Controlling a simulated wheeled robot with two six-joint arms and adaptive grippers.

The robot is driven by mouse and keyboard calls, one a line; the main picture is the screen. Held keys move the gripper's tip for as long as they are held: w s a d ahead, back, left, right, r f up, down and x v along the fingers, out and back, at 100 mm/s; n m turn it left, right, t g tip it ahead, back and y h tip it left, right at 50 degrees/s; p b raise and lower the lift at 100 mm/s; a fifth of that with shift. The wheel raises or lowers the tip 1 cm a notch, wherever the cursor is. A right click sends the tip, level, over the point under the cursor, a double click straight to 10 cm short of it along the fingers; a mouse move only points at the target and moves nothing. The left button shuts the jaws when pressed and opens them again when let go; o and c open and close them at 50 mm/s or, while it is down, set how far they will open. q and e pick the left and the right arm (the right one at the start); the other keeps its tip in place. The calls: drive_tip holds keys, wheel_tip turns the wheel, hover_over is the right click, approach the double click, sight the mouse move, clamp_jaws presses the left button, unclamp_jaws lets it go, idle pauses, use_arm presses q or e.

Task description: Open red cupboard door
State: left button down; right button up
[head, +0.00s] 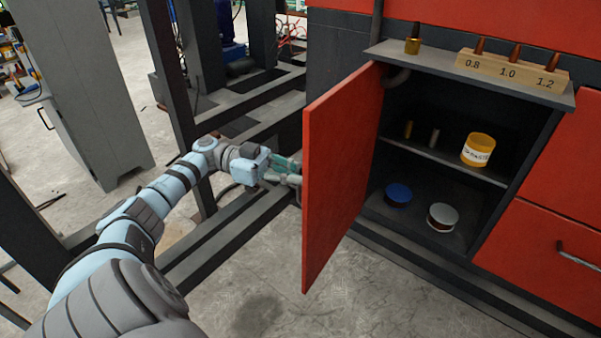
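The red cupboard door (341,176) stands wide open, swung out to the left on its left side. The cupboard's dark inside (450,165) is exposed. My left arm reaches in from the lower left, and my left gripper (292,173) is at the outer face of the door, near its left edge. The fingertips are partly hidden behind the door, so I cannot tell whether they are open or shut, or whether they touch it. The door's handle is not visible. My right gripper is not in view.
A shelf inside holds a yellow labelled tub (478,150) and small cylinders. A blue-topped tin (398,195) and a grey-topped tin (441,217) stand below. A ledge (490,77) above carries a wooden nozzle block (510,71). Dark metal frame beams (220,235) stand left. Floor before the cupboard is clear.

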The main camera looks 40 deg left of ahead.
use_arm(q)
drive_tip(key=c, duration=1.7)
unclamp_jaws()
drive_tip(key=v, duration=0.7)
drive_tip(key=shift+a, duration=0.25)
